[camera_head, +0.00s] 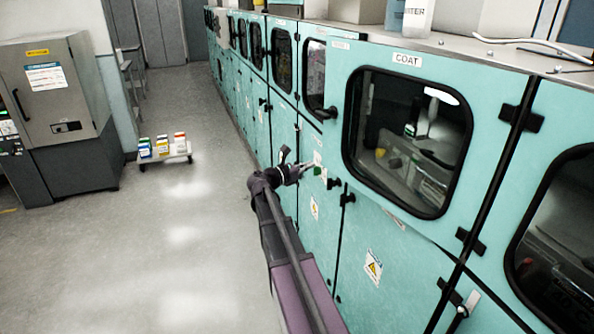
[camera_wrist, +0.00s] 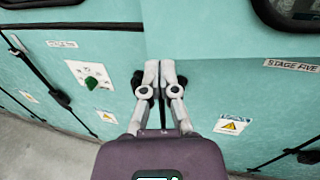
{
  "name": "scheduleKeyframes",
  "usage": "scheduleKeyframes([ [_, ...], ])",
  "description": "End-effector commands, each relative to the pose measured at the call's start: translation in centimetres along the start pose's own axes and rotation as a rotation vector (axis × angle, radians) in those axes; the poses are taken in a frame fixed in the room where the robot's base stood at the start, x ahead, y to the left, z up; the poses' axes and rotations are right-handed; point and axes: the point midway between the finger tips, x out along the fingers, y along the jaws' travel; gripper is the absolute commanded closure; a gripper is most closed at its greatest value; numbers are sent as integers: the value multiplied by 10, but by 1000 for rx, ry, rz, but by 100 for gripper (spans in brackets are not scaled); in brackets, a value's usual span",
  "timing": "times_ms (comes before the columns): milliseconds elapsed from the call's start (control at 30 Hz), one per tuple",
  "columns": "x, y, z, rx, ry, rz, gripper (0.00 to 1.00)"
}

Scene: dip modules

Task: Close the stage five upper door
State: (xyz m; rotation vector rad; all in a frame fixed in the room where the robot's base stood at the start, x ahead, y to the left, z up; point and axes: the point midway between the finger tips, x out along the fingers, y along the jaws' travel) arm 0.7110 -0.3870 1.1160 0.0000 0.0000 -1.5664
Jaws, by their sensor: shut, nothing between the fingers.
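The teal upper door labelled COAT (camera_head: 407,60), with a dark rounded window, is in the head view. In the wrist view its lower part (camera_wrist: 220,35) is at upper right, above a STAGE FIVE label (camera_wrist: 291,65). The door appears to stand slightly proud of the neighbouring panels; I cannot tell the exact gap. My gripper (camera_head: 308,166) is near its lower left corner. In the wrist view my gripper (camera_wrist: 160,68) has its fingers close together, empty, in front of the seam at that corner. Black fittings show behind both fingers; I cannot tell whether the fingertips touch the door.
A lower panel with a warning label (camera_head: 373,267) is below the door. A low cart with coloured boxes (camera_head: 163,150) stands across the aisle. The grey floor (camera_head: 190,235) is clear.

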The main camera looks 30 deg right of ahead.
Motion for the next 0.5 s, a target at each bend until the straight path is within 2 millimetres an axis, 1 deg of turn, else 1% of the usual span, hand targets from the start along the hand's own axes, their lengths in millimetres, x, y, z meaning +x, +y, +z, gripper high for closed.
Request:
scheduleKeyframes([
  [33,8,0,0,0,0,-2,100],
  [100,19,0,0,0,0,-2,100],
  [200,31,0,0,0,0,-2,100],
  [333,42,0,0,0,0,-1,100],
  [500,49,0,0,0,0,-1,100],
])
